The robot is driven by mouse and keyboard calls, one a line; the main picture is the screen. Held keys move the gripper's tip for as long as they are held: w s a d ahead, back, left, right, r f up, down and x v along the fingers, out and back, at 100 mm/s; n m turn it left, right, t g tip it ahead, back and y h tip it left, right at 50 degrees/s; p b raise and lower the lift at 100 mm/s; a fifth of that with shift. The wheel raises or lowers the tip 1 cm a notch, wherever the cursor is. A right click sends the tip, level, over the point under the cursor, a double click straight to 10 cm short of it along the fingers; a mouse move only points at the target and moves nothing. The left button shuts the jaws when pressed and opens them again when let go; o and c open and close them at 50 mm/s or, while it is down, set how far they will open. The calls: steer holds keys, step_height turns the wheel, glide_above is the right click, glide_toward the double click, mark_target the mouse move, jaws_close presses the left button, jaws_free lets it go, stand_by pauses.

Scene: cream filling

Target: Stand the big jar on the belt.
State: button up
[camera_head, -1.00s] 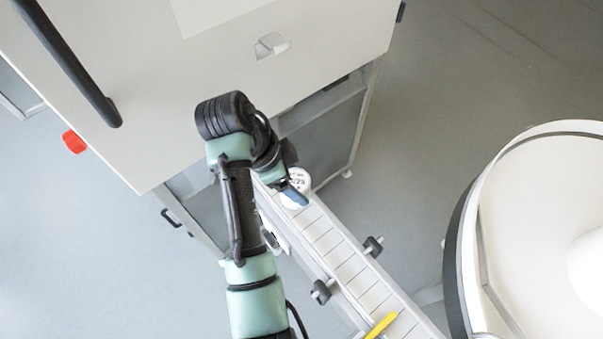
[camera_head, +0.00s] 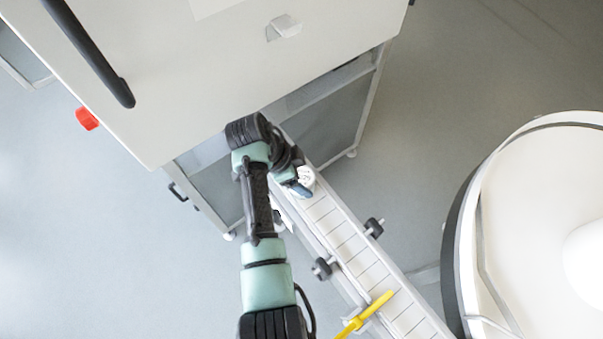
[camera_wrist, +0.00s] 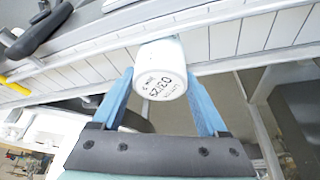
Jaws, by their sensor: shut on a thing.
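The big jar is a white cylinder with dark print on its end face; it fills the middle of the wrist view (camera_wrist: 160,75). My gripper (camera_wrist: 163,100) has its two blue fingers shut on the jar's sides. In the head view the jar (camera_head: 306,177) shows at the far end of the belt (camera_head: 345,240), partly hidden by my gripper (camera_head: 300,188). The belt is a narrow run of pale slats. The jar is over or on the belt; I cannot tell whether its base touches the slats.
A large white machine housing (camera_head: 190,90) stands behind the belt's far end. A round white table (camera_head: 530,220) is at the right. Two dark knobs (camera_head: 373,228) flank the belt, and a yellow bar (camera_head: 372,309) crosses it nearer. The belt between jar and knobs is clear.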

steer(key=shift+f+b, duration=0.3)
steer(key=o, duration=1.4)
steer(key=shift+o, duration=0.2)
steer(key=shift+r, duration=0.1)
steer(key=shift+r+p, duration=0.3)
steer(key=shift+p, duration=0.05)
steer(key=b+v, duration=0.1)
steer(key=v, duration=1.1)
steer(key=shift+b, duration=0.35)
steer(key=shift+f, duration=0.2)
